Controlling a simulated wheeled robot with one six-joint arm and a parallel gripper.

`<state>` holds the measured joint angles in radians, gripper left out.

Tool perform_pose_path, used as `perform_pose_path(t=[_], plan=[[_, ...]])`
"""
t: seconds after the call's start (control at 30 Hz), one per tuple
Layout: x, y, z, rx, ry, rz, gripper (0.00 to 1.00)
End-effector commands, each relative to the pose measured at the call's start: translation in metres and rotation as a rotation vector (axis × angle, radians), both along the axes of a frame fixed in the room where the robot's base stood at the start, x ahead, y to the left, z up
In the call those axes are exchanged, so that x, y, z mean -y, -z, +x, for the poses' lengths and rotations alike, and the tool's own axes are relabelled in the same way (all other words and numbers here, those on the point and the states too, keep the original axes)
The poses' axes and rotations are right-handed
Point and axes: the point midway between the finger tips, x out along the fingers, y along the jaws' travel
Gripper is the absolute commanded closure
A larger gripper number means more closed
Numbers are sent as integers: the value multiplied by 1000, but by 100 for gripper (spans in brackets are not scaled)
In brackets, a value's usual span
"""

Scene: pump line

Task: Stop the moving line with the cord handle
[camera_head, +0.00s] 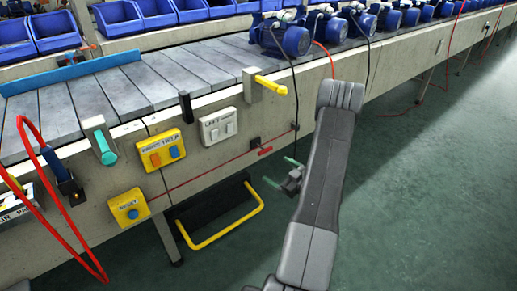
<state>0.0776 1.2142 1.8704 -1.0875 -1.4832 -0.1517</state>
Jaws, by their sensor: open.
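A thin red cord (205,175) runs along the side of the line, below the button boxes. A small red handle (265,151) sits on this cord near its right end. My gripper (276,169) is just below and to the right of the red handle, at the end of my grey arm. Its two greenish fingers are apart and point left, with nothing visible between them. The gripper appears clear of the handle, but the depth between them is hard to tell.
Yellow HELP box (165,150), yellow RESET box (129,207), white LIFT box (218,126), teal handle (104,147) and yellow lever (271,86) are on the line's side. A yellow bar (228,228) juts out below. Blue pumps (281,36) stand above. Green floor (440,180) at right is mostly clear.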

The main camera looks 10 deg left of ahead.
Motion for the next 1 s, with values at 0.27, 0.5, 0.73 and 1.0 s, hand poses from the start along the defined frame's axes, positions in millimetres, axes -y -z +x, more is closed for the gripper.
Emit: perform_pose_path(t=[0.27, 0.5, 0.73, 1.0], plan=[[19, -19, 10, 33, 100, 55, 5], [-15, -17, 35, 34, 94, 53, 5], [-53, -17, 64, 35, 95, 53, 5], [-80, -18, 86, 32, 98, 54, 5]])
